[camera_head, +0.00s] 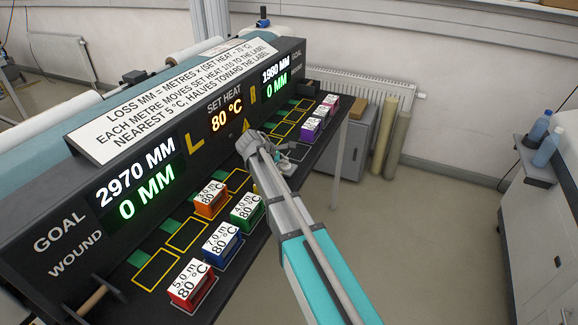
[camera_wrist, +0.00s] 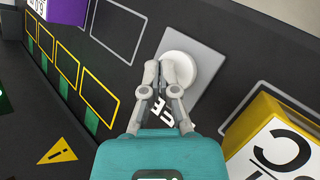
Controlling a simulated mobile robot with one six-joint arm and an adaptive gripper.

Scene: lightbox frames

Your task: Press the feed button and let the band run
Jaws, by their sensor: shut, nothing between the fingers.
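A round white button (camera_wrist: 185,68) sits on a grey square plate (camera_wrist: 208,65) in the wrist view. My gripper (camera_wrist: 160,72) is shut and empty, its fingertips over the button's lower left edge. I cannot tell whether they touch it. In the head view my arm covers much of this spot. The dark console (camera_head: 70,222) reads goal 2970 MM and wound 0 MM on the left, goal 1980 MM and 0 MM on the right. The set heat display (camera_head: 227,116) reads 80 °C.
Orange (camera_head: 209,203), green (camera_head: 247,214), blue (camera_head: 222,244) and red (camera_head: 191,286) labelled blocks stand on the left shelf. A yellow block (camera_wrist: 268,130) is close right of my gripper in the wrist view.

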